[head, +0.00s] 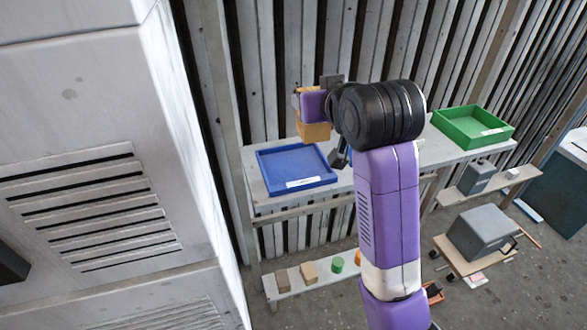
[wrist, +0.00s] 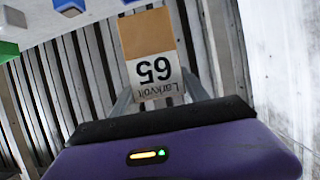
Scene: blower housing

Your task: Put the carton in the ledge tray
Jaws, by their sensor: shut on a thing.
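My gripper (wrist: 157,88) is shut on the carton (wrist: 150,45), a tan box with a white label printed "65", upside down in the wrist view. In the head view the carton (head: 313,132) hangs below my purple gripper, above the back edge of a pale ledge (head: 262,202). A blue tray (head: 306,184) lies on that ledge, just below and left of the carton in the picture, and its visible floor looks empty. A green tray (head: 473,125) stands farther right and also looks empty. The frames do not show which one is called the ledge tray.
A lower shelf (head: 315,285) holds tan blocks (head: 282,280), a green piece (head: 338,265) and an orange piece. Grey boxes (head: 482,233) stand at the right. A slatted wall (head: 275,70) is close behind the ledge. A big grey housing (head: 80,130) fills the left. My arm hides the ledge's middle.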

